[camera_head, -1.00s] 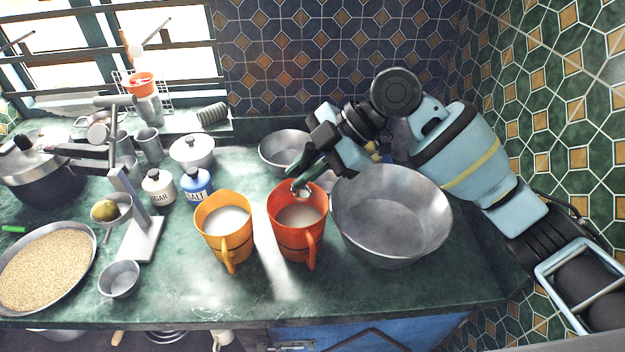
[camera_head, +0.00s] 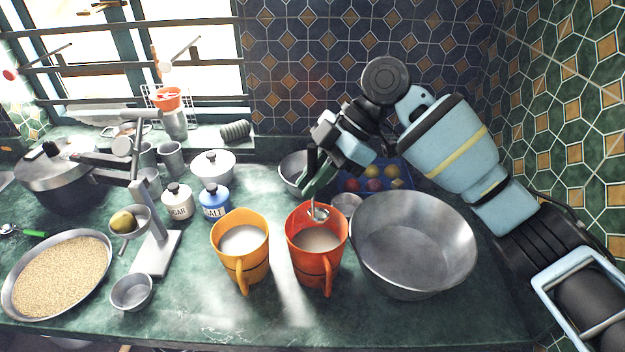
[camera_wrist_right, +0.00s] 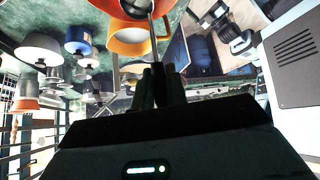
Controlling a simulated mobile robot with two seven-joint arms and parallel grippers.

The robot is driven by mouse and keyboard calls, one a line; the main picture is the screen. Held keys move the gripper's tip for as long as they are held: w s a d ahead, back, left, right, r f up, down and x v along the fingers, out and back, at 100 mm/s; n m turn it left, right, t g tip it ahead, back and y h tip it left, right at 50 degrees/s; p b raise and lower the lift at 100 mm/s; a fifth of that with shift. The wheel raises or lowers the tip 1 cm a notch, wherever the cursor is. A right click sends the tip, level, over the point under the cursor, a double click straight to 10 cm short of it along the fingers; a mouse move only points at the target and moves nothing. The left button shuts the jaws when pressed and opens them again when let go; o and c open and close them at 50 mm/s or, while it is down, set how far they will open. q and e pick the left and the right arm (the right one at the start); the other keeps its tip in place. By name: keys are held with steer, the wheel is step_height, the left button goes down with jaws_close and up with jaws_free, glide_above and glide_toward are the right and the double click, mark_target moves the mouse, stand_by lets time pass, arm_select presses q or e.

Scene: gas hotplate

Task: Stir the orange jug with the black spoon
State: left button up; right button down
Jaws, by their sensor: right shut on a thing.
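The red-orange jug (camera_head: 305,262) stands upright on the counter with pale liquid inside. A yellow-orange jug (camera_head: 238,262), also with pale liquid, stands just left of it. My right gripper (camera_head: 318,182) is above the back rim of the red-orange jug, shut on the spoon (camera_head: 318,212). The spoon's metal end shows at the inside back of the jug's mouth; I cannot tell whether it touches the liquid. My left gripper is not in view.
A large metal bowl (camera_head: 455,250) stands close to the right of the red-orange jug. Sugar (camera_head: 177,204) and salt (camera_head: 214,204) pots, a scale (camera_head: 155,254) and a pan of grain (camera_head: 60,275) are on the left. Counter in front of the jugs is clear.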

mark_target(312, 157)
step_height(312, 157, up, 3)
steer(key=shift+f, duration=0.15)
steer(key=shift+r+p, duration=0.35)
steer(key=shift+r, duration=0.7)
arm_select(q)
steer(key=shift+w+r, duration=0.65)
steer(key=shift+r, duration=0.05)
arm_select(e)
steer(key=shift+f, duration=0.1)
